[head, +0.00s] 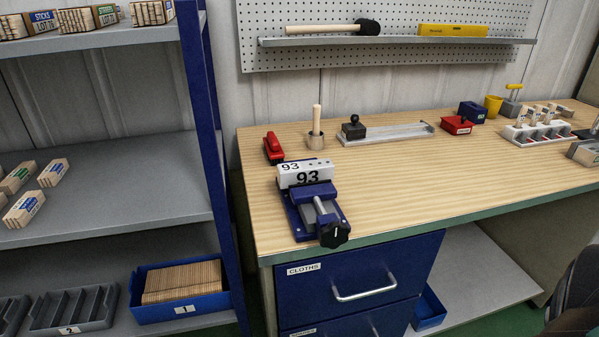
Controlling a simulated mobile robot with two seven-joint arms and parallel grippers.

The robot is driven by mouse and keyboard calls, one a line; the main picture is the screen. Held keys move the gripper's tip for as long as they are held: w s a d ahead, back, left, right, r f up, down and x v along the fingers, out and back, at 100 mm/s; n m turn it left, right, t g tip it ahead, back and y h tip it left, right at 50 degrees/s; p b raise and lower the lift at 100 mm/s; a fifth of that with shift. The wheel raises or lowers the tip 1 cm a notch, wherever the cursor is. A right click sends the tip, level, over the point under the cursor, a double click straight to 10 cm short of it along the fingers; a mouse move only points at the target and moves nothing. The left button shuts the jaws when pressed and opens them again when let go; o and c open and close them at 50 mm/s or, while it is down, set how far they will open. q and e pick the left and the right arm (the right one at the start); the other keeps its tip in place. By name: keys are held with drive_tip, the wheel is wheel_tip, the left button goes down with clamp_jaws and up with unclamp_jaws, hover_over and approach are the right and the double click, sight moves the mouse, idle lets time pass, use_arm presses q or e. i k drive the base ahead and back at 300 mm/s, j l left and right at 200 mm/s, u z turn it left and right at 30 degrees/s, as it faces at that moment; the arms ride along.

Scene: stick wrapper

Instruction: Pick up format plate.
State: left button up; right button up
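A white block marked 93 (306,167), which looks like a format plate, sits upright in a blue vise (328,193) with a black knob, at the left end of the workbench. A grey holder (584,153) stands at the right edge, partly cut off by the frame. Neither of my grippers is in view.
The wooden workbench (430,180) is clear in the middle. Shelves (110,185) stand left. A dark rounded shape (582,285) fills the lower right corner.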

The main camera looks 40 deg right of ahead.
sight(301, 171)
drive_tip(key=k+l+u, duration=0.2)
drive_tip(key=l, duration=0.2)
drive_tip(key=k+l+u, duration=0.15)
drive_tip(key=l, duration=0.25)
drive_tip(key=k+l, duration=0.25)
drive_tip(key=l, duration=0.15)
drive_tip(key=k+l+u, duration=0.1)
drive_tip(key=k+l, duration=0.15)
drive_tip(key=l, duration=0.15)
